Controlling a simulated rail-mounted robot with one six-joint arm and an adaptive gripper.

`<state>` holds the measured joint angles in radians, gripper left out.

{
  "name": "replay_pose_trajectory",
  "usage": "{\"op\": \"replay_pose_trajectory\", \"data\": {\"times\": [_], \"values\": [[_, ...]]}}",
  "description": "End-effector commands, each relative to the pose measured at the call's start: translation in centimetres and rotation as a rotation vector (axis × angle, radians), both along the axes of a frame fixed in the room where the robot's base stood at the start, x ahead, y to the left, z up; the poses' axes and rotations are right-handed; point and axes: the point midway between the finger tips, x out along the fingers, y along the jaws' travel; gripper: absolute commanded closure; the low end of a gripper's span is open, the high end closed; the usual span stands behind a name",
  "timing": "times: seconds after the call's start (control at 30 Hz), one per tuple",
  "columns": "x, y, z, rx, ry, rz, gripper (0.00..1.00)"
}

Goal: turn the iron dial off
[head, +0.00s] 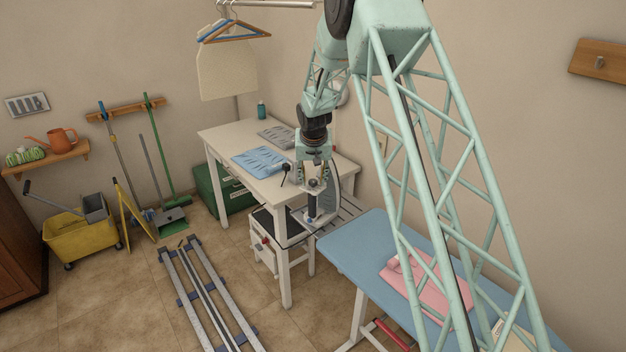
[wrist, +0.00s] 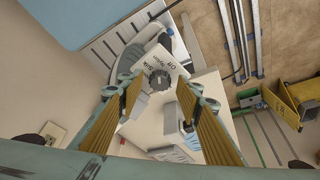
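The iron dial (wrist: 160,80) is a dark, ridged round knob on a white plate with lettering around it. "OFF" is readable at the dial's upper right in the wrist view; which mark the dial points to is too small to tell. The iron (wrist: 152,47), grey and white, is partly hidden behind the plate; it also shows in the head view (head: 319,216) at the ironing board's end. My gripper (wrist: 160,90) is open, its gold-padded fingers on either side of the dial in the picture, with gaps visible. In the head view my gripper (head: 314,176) hangs just above the iron; contact cannot be told.
A blue ironing board (head: 350,245) with pink folded cloth (head: 430,290) stands to the right. A white table (head: 230,135) with a blue cloth (head: 260,161) stands close behind. Floor rails (head: 205,300), a yellow mop bucket (head: 78,236) and brooms are at left.

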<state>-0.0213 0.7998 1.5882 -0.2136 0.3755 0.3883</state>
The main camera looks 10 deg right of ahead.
Motion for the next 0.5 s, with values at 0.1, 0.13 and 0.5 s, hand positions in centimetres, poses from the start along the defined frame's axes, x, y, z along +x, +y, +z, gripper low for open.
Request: {"op": "replay_pose_trajectory", "data": {"times": [0.1,0.13,0.5], "values": [[0.02,-0.01,-0.06,0.000,0.000,0.000,0.67],[0.02,-0.01,-0.06,0.000,0.000,0.000,0.67],[0.00,-0.01,-0.06,0.000,0.000,0.000,0.87]]}}
